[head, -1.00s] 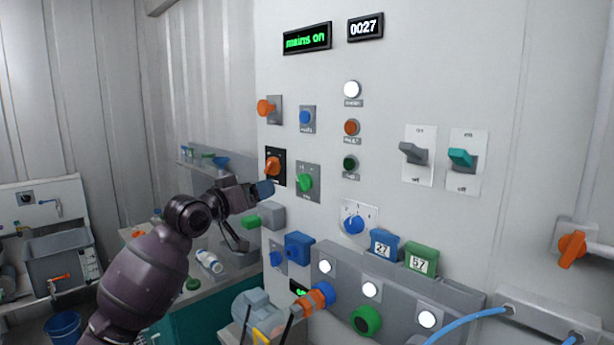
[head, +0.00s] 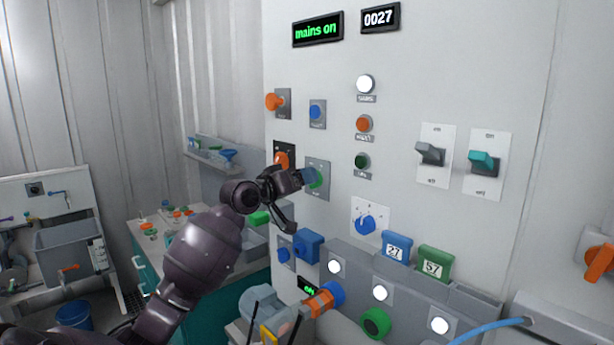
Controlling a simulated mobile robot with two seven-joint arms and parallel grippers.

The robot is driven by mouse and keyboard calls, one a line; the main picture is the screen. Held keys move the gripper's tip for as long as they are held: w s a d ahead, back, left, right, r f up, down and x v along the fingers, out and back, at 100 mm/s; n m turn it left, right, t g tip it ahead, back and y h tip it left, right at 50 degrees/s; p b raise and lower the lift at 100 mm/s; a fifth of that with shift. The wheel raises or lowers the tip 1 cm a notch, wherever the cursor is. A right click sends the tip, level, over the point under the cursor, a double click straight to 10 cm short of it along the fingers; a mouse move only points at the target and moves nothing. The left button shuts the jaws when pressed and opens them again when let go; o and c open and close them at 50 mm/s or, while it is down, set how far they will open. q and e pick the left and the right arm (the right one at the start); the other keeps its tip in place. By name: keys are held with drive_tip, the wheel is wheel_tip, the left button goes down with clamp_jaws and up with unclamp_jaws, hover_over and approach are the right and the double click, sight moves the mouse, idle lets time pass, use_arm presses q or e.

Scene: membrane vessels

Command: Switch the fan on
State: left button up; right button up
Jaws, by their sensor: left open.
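The grey-white panel (head: 430,80) carries the controls, and their labels are too small to read. A green round control (head: 319,180) on a grey plate is partly hidden by my left gripper (head: 301,201). The gripper is open, with its upper finger at or just in front of this control; I cannot tell if they touch. An orange knob (head: 281,160) on a black plate is just left of it, partly covered by my arm. A blue button (head: 317,112) is above. Two toggle switches, grey (head: 430,152) and teal (head: 483,161), are to the right. My right gripper is out of view.
A display reads "mains on" (head: 317,30). Of the lamps, the white one (head: 365,84) is bright, the orange (head: 363,124) and dark green (head: 361,161) look dim. A blue dial (head: 365,224) is lower right. Boxes and an orange-blue pipe fitting (head: 325,298) jut out below.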

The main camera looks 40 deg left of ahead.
use_arm(q)
drive_tip(key=shift+w, duration=1.15)
drive_tip(key=shift+c, duration=0.3)
drive_tip(key=c, duration=0.8)
drive_tip(key=shift+d+m+b, duration=0.2)
drive_tip(key=shift+m, duration=2.8)
drive_tip(key=shift+d+m+b, duration=0.15)
drive_tip(key=shift+m+b, duration=0.05)
drive_tip(key=shift+m, duration=2.8)
drive_tip(key=shift+f, duration=0.1)
